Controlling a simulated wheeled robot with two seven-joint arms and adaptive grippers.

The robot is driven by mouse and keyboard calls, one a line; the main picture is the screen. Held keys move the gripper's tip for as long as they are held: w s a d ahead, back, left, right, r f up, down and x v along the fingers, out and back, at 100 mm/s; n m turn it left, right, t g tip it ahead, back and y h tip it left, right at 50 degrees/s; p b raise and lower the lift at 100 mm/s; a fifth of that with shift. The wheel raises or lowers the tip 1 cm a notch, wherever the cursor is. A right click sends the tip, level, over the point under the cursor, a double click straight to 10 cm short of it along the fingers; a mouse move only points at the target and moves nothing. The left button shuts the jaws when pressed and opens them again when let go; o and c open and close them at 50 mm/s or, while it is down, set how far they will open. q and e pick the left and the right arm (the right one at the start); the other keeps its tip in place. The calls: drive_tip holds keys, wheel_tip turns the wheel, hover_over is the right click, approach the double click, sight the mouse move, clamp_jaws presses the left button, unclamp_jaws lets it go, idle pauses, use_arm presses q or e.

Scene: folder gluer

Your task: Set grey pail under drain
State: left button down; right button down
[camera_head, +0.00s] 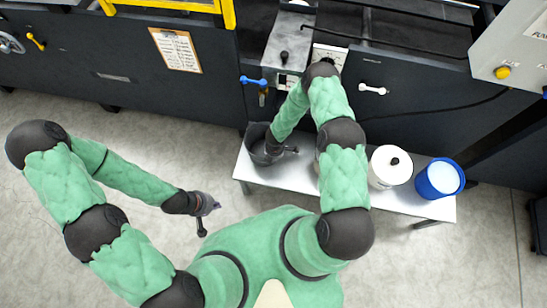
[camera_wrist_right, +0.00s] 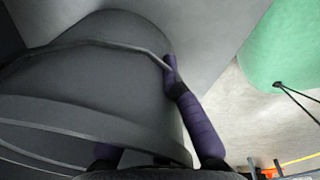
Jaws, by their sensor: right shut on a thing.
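The grey pail (camera_head: 256,143) is at the left end of the bench, close to the dark machine front. It fills much of the right wrist view (camera_wrist_right: 85,85), with its wire handle across its side. My right gripper (camera_head: 285,151) is shut on the pail, with a purple finger against its side in the wrist view. Whether the pail touches the bench is unclear. My left gripper (camera_head: 207,214) is open and empty over the floor, left of the bench.
The pale bench (camera_head: 290,174) also carries a white tub (camera_head: 389,168) and a blue bucket (camera_head: 439,178) with white contents to the right. A white-handled valve (camera_head: 373,90) is on the machine front. A control box (camera_head: 510,50) overhangs at upper right. Floor at left is clear.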

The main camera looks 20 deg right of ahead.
drive_tip(key=shift+f, duration=0.15)
drive_tip(key=c, duration=1.4)
unclamp_jaws()
